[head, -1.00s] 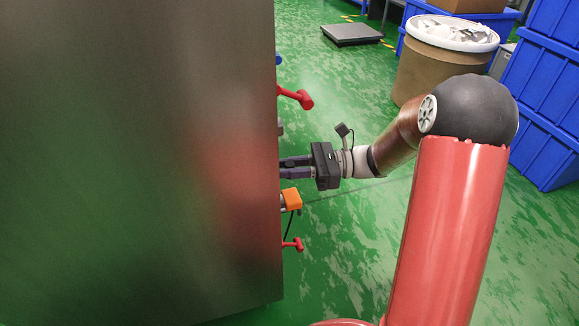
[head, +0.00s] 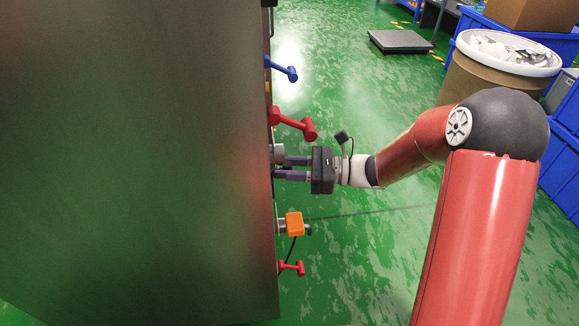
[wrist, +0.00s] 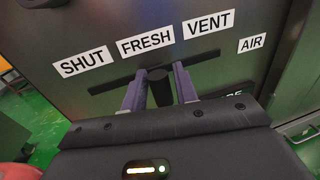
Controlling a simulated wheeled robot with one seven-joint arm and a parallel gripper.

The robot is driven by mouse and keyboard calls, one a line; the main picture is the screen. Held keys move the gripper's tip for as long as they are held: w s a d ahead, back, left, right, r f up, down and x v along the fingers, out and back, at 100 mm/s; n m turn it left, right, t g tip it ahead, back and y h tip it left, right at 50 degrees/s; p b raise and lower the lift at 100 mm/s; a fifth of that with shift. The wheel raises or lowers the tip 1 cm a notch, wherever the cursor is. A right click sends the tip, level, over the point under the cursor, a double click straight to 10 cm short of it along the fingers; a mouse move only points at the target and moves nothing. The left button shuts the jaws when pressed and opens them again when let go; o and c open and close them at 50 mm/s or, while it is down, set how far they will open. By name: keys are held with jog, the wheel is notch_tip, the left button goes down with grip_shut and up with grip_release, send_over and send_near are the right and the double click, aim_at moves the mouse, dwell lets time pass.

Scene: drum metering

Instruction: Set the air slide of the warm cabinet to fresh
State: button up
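The warm cabinet's panel (wrist: 75,30) fills the upper wrist view, with the labels SHUT, FRESH, VENT and AIR. The dark air slide knob (wrist: 160,88) sits in a slanted slot (wrist: 112,84), below the FRESH label (wrist: 146,40). My gripper (wrist: 161,76) is open, one finger on each side of the knob, with small gaps showing. In the head view my gripper (head: 282,168) is at the cabinet's right face, its two fingers apart. The grey fitting (head: 278,153) by the fingertips is partly hidden. The cabinet's grey side (head: 130,160) fills the left.
A red handle (head: 295,124) and a blue handle (head: 283,69) stick out beyond my gripper. An orange fitting (head: 294,224) and a small red handle (head: 292,267) are on the nearer side. A drum (head: 480,85) and blue crates (head: 565,150) stand right. Green floor between is free.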

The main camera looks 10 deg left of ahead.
jog(key=shift+o, duration=1.1)
jog(key=d, duration=0.7)
jog(key=shift+w+d, duration=0.3)
jog(key=shift+d, duration=0.05)
